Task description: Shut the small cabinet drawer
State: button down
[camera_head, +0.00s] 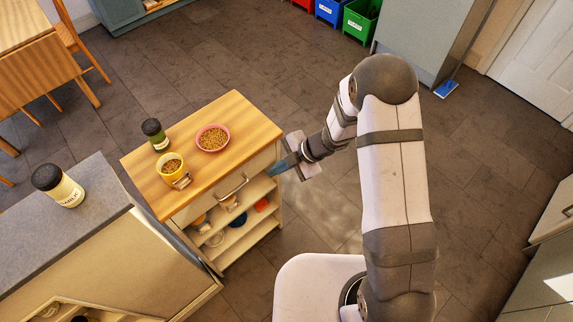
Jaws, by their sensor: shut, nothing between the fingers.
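The small cabinet (258,118) has a light wooden top and stands left of my arm. Its drawer (215,203) is at the top of the front face, with a metal bar handle (232,186). I cannot tell from this angle how far the drawer stands out. My gripper (275,170) is at the right end of the drawer front, close to the cabinet's right corner. Its fingers are shut with nothing held. I cannot tell whether the fingertips touch the drawer.
On the cabinet top stand a pink bowl (213,137), a yellow cup (171,167) and a dark-lidded jar (154,133). Open shelves below hold dishes. A grey counter (95,215) with a jar (58,185) is at left. The tiled floor behind is free.

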jog(key=shift+v, duration=2.55)
jog(key=shift+s, duration=0.1)
jog(key=w+d+f+m+t+h, duration=0.2)
jog(key=w+d+m+h, duration=0.1)
jog(key=w+d, duration=0.25)
jog(key=s+d+f+m+h, duration=0.2)
jog(key=s+d+m+h, duration=0.1)
jog(key=d+m, duration=0.3)
jog(key=s+d+f+m+h, duration=0.1)
jog(key=s+d+m+h, duration=0.2)
jog(key=d, duration=0.4)
jog(key=s+d+r+m+g, duration=0.1)
jog(key=s+r+m+g, duration=0.3)
jog(key=s, duration=0.5)
jog(key=s+d+r+m+g, duration=0.1)
jog(key=s+r+m+g, duration=0.15)
jog(key=s+m, duration=0.55)
notch_tip(320, 180, up, 10)
jog(key=a+m+t+y, duration=0.1)
jog(key=a+t, duration=0.1)
jog(key=t, duration=0.1)
jog(key=shift+w+a+m+t+y, duration=0.3)
jog(key=shift+w+a+m+t, duration=0.05)
jog(key=shift+w+a+m, duration=0.1)
